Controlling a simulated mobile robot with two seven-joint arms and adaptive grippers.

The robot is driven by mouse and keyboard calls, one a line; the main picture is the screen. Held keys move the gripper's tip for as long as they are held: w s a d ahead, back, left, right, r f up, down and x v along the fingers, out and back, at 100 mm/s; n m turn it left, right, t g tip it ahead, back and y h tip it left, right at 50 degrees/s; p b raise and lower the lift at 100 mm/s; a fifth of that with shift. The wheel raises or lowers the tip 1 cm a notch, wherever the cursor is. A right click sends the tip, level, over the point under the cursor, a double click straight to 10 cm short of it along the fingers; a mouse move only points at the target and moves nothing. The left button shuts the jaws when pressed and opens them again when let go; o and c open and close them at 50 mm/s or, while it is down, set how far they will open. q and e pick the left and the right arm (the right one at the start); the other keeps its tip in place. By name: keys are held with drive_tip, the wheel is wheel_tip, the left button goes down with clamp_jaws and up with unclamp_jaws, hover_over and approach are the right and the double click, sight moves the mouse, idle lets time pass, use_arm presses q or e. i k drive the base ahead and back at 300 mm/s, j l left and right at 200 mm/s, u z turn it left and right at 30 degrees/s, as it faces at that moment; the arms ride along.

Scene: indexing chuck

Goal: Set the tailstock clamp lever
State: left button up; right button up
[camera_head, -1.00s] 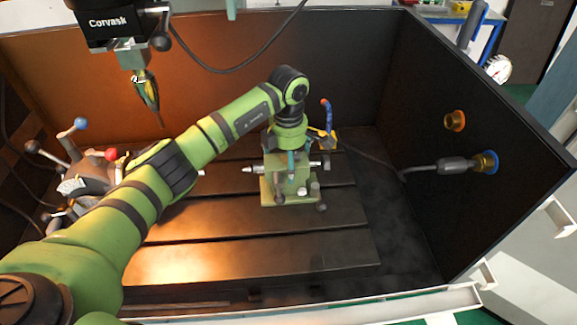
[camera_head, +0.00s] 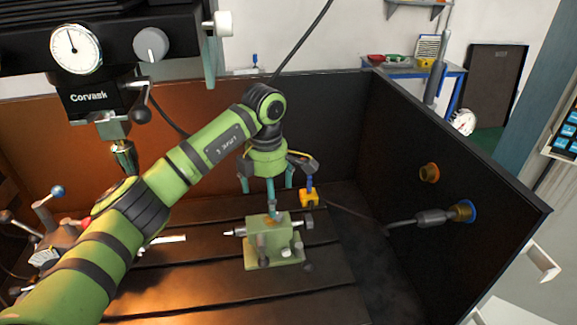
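The tailstock (camera_head: 262,250) is a small green block on the dark slotted bed. A pale pointed spindle (camera_head: 234,232) sticks out to its left and a dark knob (camera_head: 308,222) shows at its right. My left gripper (camera_head: 270,208) points down just above the block, with teal finger parts at its sides and middle. Its lowest part reaches the brownish top of the block; I cannot tell whether it touches. Finger opening is unclear. I cannot clearly pick out the clamp lever; part of the tailstock top is hidden by the gripper. My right gripper is not in view.
The spindle head (camera_head: 95,97) hangs at upper left. A coolant-like pipe (camera_head: 432,217) juts from the dark right wall (camera_head: 460,180). The front bed is clear.

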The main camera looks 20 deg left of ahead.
sight(308, 266)
drive_tip(key=k, duration=1.5)
